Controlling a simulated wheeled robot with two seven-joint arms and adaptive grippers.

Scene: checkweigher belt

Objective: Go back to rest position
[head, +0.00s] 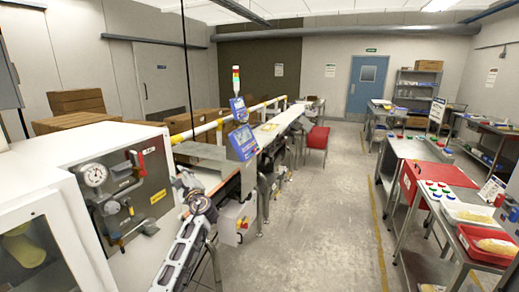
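My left arm comes up from the lower part of the head view, left of centre. Its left gripper (184,182) is a small dark and silver shape beyond the wrist, near the front end of the checkweigher belt line (265,133). The fingers are too small and too merged with the wrist to tell whether they are open or shut, or whether they touch anything. I see no object clearly held. My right gripper is out of view.
A white machine with a gauge panel (125,190) stands close on the left. Blue displays (242,142) and a signal tower (236,80) rise over the belt. Steel tables with a red tray (488,244) line the right. The grey floor aisle (320,215) is clear.

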